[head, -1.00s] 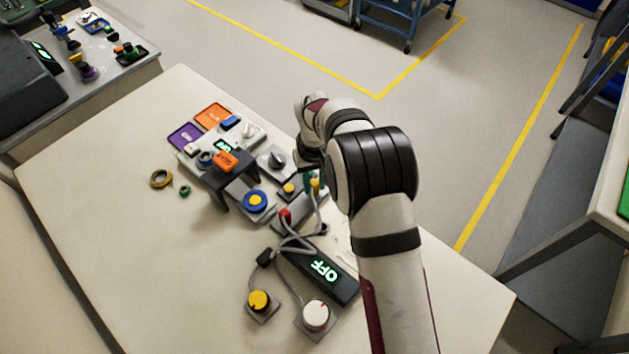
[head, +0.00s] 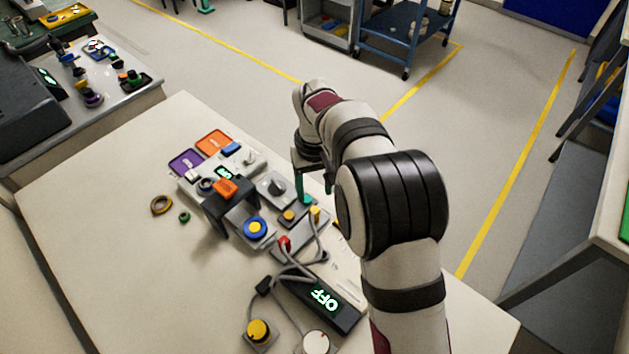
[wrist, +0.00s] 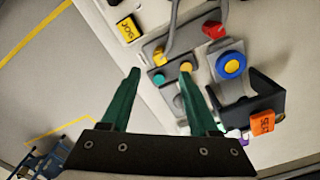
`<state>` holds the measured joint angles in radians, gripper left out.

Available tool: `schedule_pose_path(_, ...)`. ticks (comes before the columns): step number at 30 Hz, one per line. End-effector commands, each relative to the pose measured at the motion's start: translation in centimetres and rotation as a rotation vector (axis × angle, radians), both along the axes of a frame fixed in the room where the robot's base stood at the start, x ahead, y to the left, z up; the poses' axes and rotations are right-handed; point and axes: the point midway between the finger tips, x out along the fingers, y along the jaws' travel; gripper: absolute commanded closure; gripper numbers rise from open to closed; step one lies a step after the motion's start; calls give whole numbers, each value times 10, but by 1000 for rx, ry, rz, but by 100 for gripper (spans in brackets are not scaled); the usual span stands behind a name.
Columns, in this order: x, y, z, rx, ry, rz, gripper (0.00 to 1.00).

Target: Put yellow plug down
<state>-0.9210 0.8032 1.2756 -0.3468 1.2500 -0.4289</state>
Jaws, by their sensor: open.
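The yellow plug (head: 315,213) stands upright on the grey socket panel (head: 300,240), with a grey cable running from it. In the wrist view the yellow plug (wrist: 159,58) shows beyond the fingertips, beside a teal round piece (wrist: 159,78). My gripper (head: 313,184) has green fingers and is above and behind the panel, apart from the plug. In the wrist view my gripper (wrist: 160,72) is open with nothing held between its fingers. How deep the plug sits is hidden.
A red plug (head: 284,243) with a cable stands on the panel's near side. A blue-and-yellow button (head: 255,228), a dark bracket with an orange block (head: 225,188) and an OFF display (head: 325,298) crowd around. The table's left front is mostly clear.

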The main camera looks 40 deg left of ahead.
Motion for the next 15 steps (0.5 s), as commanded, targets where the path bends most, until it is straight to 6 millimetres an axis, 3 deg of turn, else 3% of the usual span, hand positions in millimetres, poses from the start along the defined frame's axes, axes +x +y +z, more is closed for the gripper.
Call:
schedule_pose_path(4, 0, 0, 27, 2, -1, 0, 39)
schedule_pose_path(11, 2, -4, 39, 1, 2, -13, 39)
schedule_pose_path(14, 14, -46, 64, 10, 9, -138, 39)
schedule_pose_path(15, 19, -79, 81, 17, 18, -236, 39)
